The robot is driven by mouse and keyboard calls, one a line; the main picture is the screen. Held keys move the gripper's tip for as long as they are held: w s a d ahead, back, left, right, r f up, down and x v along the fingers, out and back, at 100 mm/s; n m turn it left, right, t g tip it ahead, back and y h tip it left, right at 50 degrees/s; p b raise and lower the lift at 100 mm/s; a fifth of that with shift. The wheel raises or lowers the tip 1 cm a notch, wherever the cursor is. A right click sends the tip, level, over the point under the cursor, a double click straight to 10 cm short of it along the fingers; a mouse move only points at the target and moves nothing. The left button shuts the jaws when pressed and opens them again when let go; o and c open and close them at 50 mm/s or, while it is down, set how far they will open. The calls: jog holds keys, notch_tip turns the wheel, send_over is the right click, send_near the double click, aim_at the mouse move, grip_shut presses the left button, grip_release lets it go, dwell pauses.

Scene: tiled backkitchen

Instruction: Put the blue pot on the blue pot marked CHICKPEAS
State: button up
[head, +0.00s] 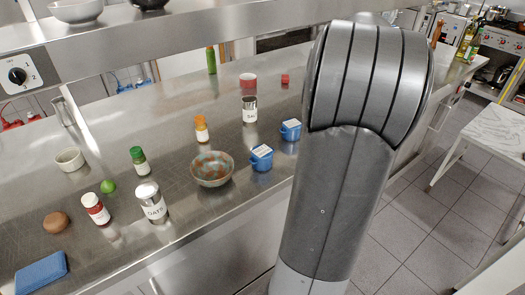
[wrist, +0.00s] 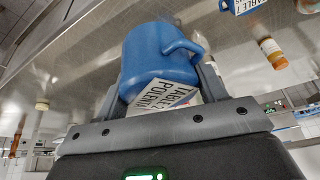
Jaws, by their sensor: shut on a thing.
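In the wrist view my gripper (wrist: 162,92) is shut on a blue pot (wrist: 155,55) with a loop handle. A white label next to the pot, between the fingers, seems to read TABLE and POLENTA. Another blue pot with a white label (wrist: 243,5) is cut off at the top edge. My arm hides my gripper there, and I cannot tell which pot says CHICKPEAS.
A steel shelf (head: 200,37) overhangs the back. Behind my arm the counter is hidden.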

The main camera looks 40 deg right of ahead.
jog(key=s+a+n, duration=0.1)
jog(key=a+n, duration=0.2)
jog(key=a, duration=0.7)
send_near(257, 147)
jog(key=shift+w+d+f+y, duration=0.1)
jog(key=shift+w+d+y, duration=0.35)
jog(key=shift+w, duration=0.45)
jog(key=shift+w+f, duration=0.15)
jog(key=shift+f, duration=1.95)
jog(key=shift+f, duration=0.15)
jog(key=o, duration=1.2)
